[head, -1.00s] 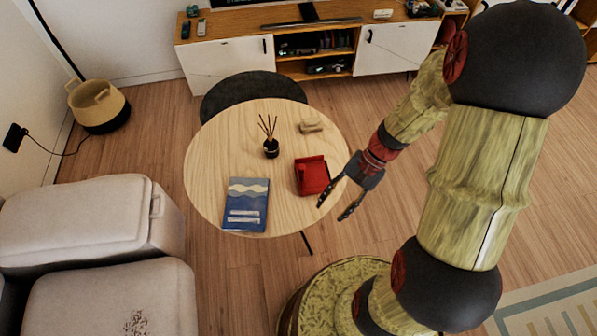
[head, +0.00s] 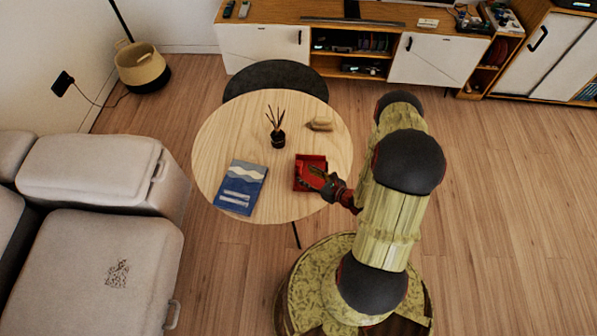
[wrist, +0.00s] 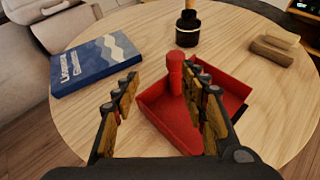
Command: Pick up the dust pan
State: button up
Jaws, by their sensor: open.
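The red dust pan (head: 309,162) lies on the round wooden table near its right edge. In the wrist view the dust pan (wrist: 237,92) shows a shallow tray and a short red handle (wrist: 175,72) pointing up and away. My gripper (head: 314,174) is over the near side of the pan in the head view and hides part of it. In the wrist view my gripper (wrist: 168,85) is open and empty, with the handle ahead of and between the fingers. The right finger overlaps the tray in the picture. I cannot tell whether it touches.
The round table (head: 225,130) also bears a blue book (head: 241,187), a dark reed diffuser (head: 277,138) and a tan object (head: 320,124). A dark round seat (head: 275,76) stands behind it. A grey sofa (head: 90,170) is at the left. Floor is clear at the right.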

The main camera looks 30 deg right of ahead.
aim_at(301, 165)
jog(key=shift+t+h, duration=0.4)
jog(key=shift+h, duration=0.1)
jog(key=w+b, duration=0.1)
jog(key=w, duration=0.1)
jog(key=w+f+b, duration=0.1)
jog(key=w, duration=0.2)
jog(key=w+f+b, duration=0.1)
jog(key=w, duration=0.2)
jog(key=shift+d+f, duration=0.2)
jog(key=shift+d, duration=0.05)
jog(key=shift+c, duration=0.6)
grip_shut()
